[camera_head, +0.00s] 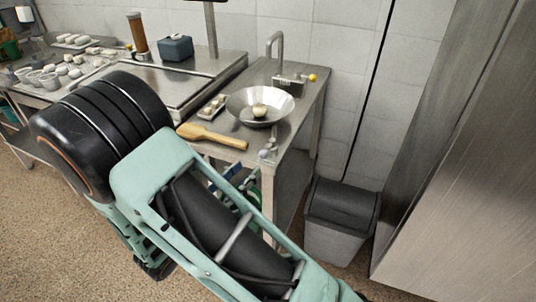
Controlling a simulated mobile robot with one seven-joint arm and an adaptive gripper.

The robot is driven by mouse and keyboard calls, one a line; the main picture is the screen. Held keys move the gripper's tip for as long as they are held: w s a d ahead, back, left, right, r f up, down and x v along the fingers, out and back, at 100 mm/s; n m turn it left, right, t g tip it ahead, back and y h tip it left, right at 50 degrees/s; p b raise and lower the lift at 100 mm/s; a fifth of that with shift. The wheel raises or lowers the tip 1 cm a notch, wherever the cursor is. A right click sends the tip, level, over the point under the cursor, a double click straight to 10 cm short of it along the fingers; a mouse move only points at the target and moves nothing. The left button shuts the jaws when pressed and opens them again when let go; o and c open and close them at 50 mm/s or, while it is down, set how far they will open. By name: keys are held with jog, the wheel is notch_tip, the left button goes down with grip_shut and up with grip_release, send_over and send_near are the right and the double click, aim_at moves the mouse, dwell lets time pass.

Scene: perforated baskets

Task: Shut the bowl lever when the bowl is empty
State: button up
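A wide metal bowl (240,99) sits on the steel counter at the centre. A pale rounded lump (259,110) shows inside the bowl, so it is not empty. A small metal fitting (268,148) is at the counter's front edge below the bowl; I cannot tell whether it is the bowl lever or how it is set. A yellow knob (312,77) is behind the bowl at the right, beside the tap (275,45). My arm fills the lower left foreground. My gripper is not visible.
A wooden paddle (212,136) and a small tray (212,107) lie left of the bowl. A lidded bin (339,221) stands right of the counter, near a tall steel cabinet (470,150). Another table (42,94) at the far left holds several cups. Speckled floor shows at lower left.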

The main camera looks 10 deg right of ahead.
aim_at(261, 156)
jog(key=x, duration=0.9)
jog(key=shift+c, duration=0.5)
grip_shut()
